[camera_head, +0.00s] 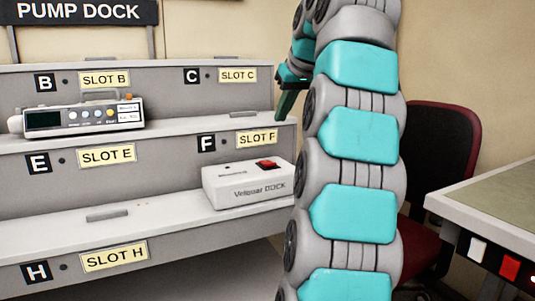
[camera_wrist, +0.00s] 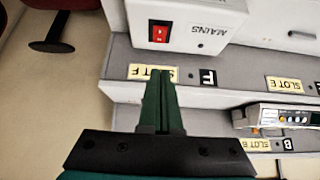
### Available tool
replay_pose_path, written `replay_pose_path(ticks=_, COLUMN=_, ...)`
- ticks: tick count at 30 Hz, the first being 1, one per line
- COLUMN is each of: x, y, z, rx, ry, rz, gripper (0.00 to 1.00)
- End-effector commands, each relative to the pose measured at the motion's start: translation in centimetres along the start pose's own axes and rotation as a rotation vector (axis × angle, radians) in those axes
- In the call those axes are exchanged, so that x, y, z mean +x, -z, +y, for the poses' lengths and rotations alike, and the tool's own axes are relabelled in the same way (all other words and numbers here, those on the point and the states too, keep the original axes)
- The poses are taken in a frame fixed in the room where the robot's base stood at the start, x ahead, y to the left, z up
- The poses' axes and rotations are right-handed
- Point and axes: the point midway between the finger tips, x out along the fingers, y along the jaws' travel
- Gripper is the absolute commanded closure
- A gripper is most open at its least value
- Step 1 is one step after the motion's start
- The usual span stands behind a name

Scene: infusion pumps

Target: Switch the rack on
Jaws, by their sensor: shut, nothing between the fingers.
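The rack (camera_head: 70,222) is a grey stepped dock with lettered slot labels. A white mains box (camera_head: 238,187) sits on its shelf at the right, below the SLOT F label; it also shows upside down in the wrist view (camera_wrist: 215,22), marked MAINS. A red rocker switch (camera_head: 267,164) is on the box's top; it also shows in the wrist view (camera_wrist: 159,34). I cannot tell which way the rocker is set. My gripper (camera_head: 283,112) is above the box and apart from it, partly hidden by my arm. In the wrist view its green fingers (camera_wrist: 159,75) are together and empty, pointing toward the switch.
A dark red chair (camera_head: 442,150) is behind my arm. A table (camera_head: 495,200) with a white and a red button on its side is at the right. The shelf left of the box is clear.

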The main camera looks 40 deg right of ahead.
Motion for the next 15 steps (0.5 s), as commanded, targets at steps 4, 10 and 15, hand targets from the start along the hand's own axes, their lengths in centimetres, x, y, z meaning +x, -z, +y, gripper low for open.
replay_pose_path(ticks=4, x=-0.28, y=0.12, z=0.38, rx=0.001, ry=-0.006, rz=0.007, gripper=1.00)
replay_pose_path(ticks=10, x=-0.24, y=0.09, z=0.35, rx=0.000, ry=-0.006, rz=0.006, gripper=1.00)
replay_pose_path(ticks=15, x=0.28, y=0.01, z=0.34, rx=0.000, ry=-0.006, rz=0.005, gripper=1.00)
